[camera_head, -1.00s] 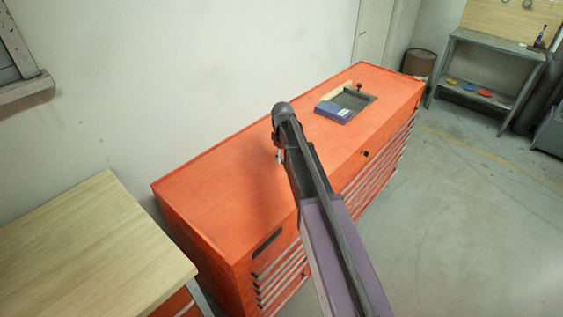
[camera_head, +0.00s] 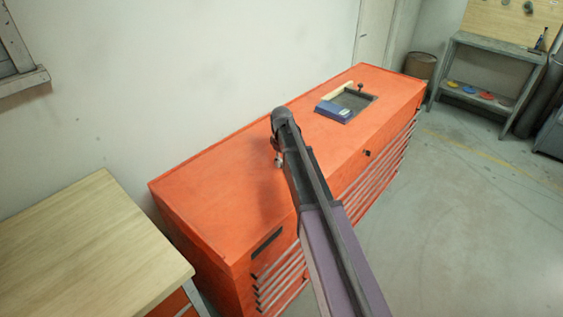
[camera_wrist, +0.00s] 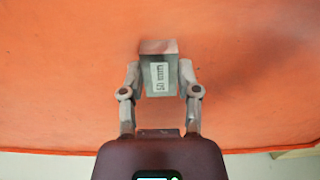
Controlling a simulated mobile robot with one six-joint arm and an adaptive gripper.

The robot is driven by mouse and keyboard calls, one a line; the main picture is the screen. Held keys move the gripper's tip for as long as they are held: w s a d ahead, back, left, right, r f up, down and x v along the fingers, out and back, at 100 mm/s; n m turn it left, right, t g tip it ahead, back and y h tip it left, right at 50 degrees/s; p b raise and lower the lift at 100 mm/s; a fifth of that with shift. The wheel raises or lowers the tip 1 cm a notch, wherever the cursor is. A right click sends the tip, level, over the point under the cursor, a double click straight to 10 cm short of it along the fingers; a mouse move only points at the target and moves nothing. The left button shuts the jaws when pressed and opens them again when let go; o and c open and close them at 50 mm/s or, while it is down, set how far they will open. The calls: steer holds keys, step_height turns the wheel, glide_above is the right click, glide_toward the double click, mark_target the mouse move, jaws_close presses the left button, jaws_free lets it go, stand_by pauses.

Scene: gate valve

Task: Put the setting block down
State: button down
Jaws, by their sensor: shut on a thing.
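The setting block (camera_wrist: 148,76) is a grey metal block with a white label reading "50 mm" in the wrist view. My gripper (camera_wrist: 160,84) is shut on it, one finger on each side. The orange top of the tool chest (camera_wrist: 70,85) lies beyond the block; I cannot tell whether the block touches it. In the head view my gripper (camera_head: 278,158) is over the left-middle part of the orange chest top (camera_head: 215,190), partly hidden by my arm. The block cannot be made out there.
A dark tray (camera_head: 357,103) with a blue item (camera_head: 333,111) and a pale strip sits farther along the chest top. The top left of my gripper is bare. A wooden bench (camera_head: 85,240) stands at the near left. A white wall runs behind the chest.

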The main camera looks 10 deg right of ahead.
steer(key=shift+f, duration=0.15)
steer(key=shift+c, duration=1.6)
jaws_free()
step_height(320, 180, up, 12)
steer(key=p, duration=1.2)
steer(key=shift+r, duration=0.2)
steer(key=s+a+m, duration=0.1)
steer(key=s+m, duration=0.6)
steer(key=s, duration=1.9)
steer(key=shift+s+a, duration=0.35)
